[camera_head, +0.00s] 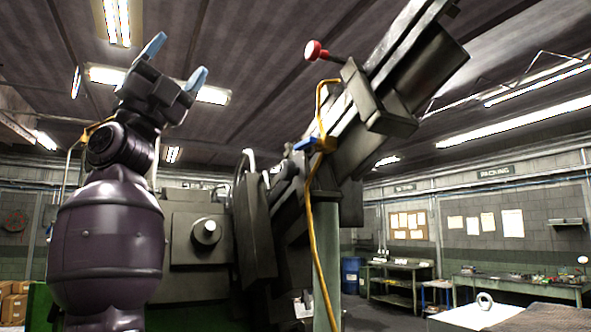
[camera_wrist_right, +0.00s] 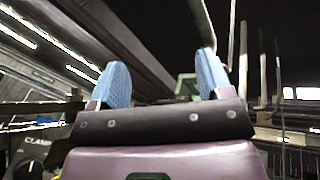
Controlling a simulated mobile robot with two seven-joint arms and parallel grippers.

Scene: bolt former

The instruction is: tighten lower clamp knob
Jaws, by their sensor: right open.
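A dark round knob (camera_wrist_right: 28,170) shows at the lower left corner of the wrist view, below a label reading "CLAMP" and outside the fingers. I cannot tell whether it is the lower clamp knob. In the head view a red-ended knob (camera_head: 313,50) sticks out from the slanted machine arm, apart from my gripper.
The machine's slanted dark arm (camera_head: 425,75) rises to the upper right. A yellow cable (camera_head: 313,225) hangs down a grey post. A machine housing with a pale round boss (camera_head: 206,232) stands beside my arm. A workbench (camera_head: 520,282) is at the far right.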

